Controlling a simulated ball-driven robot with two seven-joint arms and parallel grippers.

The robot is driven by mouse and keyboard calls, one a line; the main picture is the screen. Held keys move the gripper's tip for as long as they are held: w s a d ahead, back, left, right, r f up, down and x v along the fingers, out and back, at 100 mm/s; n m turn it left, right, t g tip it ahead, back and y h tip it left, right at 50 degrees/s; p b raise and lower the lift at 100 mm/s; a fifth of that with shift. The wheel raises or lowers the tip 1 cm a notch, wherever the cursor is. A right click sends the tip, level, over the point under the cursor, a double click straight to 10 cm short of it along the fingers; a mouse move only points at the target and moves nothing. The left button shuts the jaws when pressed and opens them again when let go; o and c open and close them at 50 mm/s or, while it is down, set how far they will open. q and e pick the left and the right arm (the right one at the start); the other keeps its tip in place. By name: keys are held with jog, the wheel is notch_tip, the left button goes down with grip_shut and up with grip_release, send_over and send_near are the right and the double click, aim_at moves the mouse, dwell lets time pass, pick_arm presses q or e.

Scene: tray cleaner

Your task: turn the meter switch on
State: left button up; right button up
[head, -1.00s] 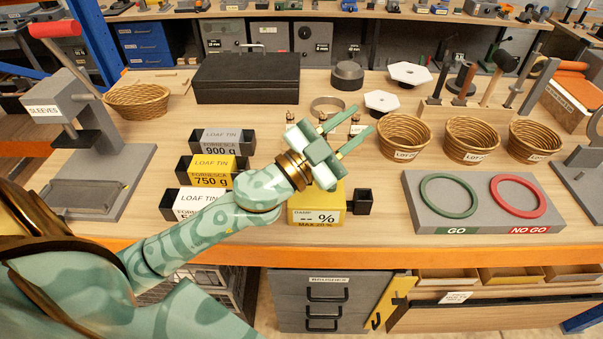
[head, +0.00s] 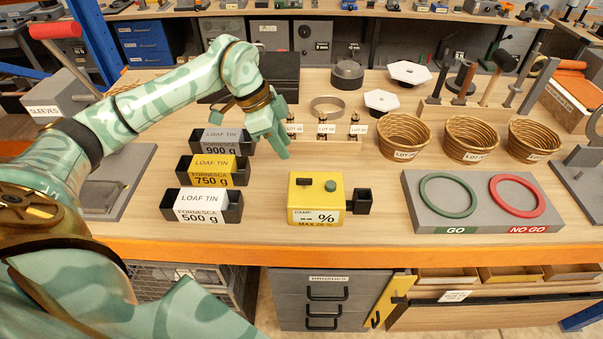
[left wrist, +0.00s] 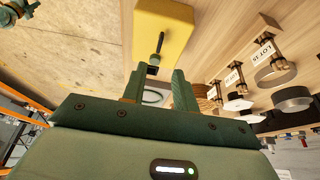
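The meter is a yellow box (head: 316,202) labelled DAMP, with dashes and a % sign on its front panel. On its top are a black bar-shaped switch (head: 304,182) and a round green button (head: 330,186). A small black open box (head: 363,200) sticks out at its right. My left gripper (head: 284,150) hangs above the table, behind and left of the meter, apart from it. In the left wrist view its two green fingers (left wrist: 157,88) are apart and empty. The yellow meter (left wrist: 170,20) lies beyond them, with a dark bar on it. My right gripper does not clearly show.
Three loaf tins (head: 231,206) stand left of the meter. Small LOT stands (head: 325,127) are behind it, close to my left gripper. Wicker baskets (head: 404,137) and the GO/NO GO board (head: 447,228) are to the right.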

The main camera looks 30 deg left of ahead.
aim_at(304, 179)
pick_arm(q)
jog(key=x, duration=1.1)
grip_shut()
